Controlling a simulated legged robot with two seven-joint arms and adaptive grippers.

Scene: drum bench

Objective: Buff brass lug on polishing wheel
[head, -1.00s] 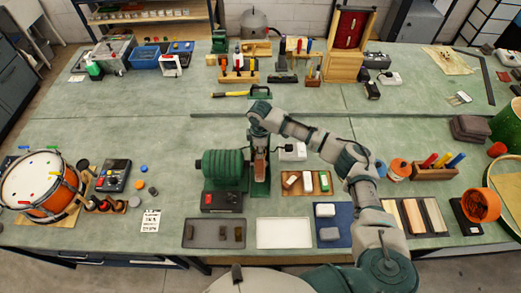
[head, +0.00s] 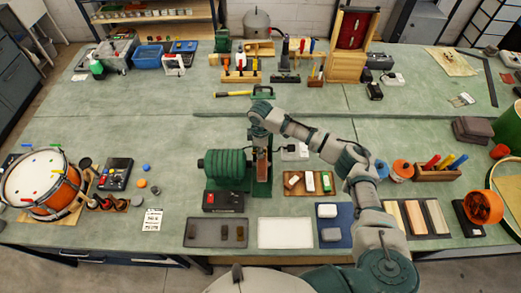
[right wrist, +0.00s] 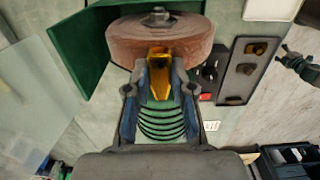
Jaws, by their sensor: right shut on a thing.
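The polishing wheel (right wrist: 150,38), a reddish-brown disc with a metal nut on its axle, sits at the top of the right wrist view under a green guard (right wrist: 85,62). My right gripper (right wrist: 160,88) is shut on a shiny brass lug (right wrist: 158,66). The lug's far end meets the wheel's rim in this view; whether it truly touches I cannot tell. In the head view, my right arm reaches over the green ribbed motor unit (head: 226,165), and its wrist hides the gripper tips and lug.
A dark tray (head: 200,239) with several lugs lies in front of the motor. A white tray (head: 285,233) is beside it, then a blue mat (head: 345,216) with pale blocks. A drum (head: 45,185) stands at the left.

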